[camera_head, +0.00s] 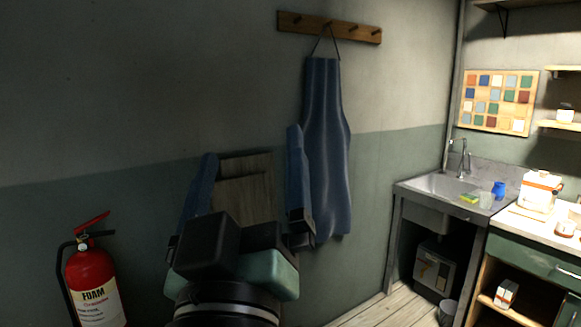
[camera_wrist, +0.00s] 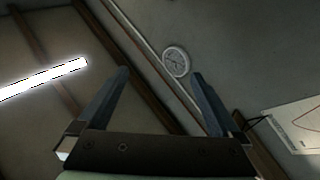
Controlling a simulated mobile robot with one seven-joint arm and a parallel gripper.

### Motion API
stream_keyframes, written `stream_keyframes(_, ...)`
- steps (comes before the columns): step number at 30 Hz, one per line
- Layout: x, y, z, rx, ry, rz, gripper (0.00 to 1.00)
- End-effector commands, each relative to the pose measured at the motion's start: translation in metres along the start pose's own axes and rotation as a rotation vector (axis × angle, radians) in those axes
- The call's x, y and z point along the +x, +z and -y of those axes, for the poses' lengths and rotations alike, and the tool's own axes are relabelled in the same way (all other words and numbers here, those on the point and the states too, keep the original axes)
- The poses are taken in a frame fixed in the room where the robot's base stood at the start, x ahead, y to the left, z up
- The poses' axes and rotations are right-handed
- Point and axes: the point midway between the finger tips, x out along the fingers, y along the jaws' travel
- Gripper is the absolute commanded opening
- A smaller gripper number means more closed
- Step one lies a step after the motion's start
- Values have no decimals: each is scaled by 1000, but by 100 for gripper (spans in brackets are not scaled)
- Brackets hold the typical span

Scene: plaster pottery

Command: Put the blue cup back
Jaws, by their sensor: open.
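A small blue object (camera_head: 499,190), which looks like the blue cup, stands at the right side of the sink (camera_head: 440,185) in the head view, next to a pale translucent cup (camera_head: 487,200). My gripper (camera_head: 251,141) is raised in the lower middle of the head view, well to the left of the sink. Its two blue-grey fingers are spread wide with nothing between them. In the wrist view my gripper (camera_wrist: 160,73) is also open and empty, facing the ceiling and upper wall. No cup shows there.
A yellow-green sponge (camera_head: 469,198) lies by the sink. A green-fronted counter (camera_head: 535,258) with a white box (camera_head: 540,190) stands at the right. A blue apron (camera_head: 326,150) hangs behind my gripper. A fire extinguisher (camera_head: 93,285) is at lower left. Some wooden floor (camera_head: 385,312) is clear.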

Motion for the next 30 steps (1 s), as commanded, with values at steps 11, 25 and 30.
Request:
stream_keyframes(11, -19, -96, -82, 381, 63, -308, 100)
stream_keyframes(25, -18, -94, -80, 377, 61, -301, 100)
stream_keyframes(30, -18, -94, -80, 377, 61, -301, 100)
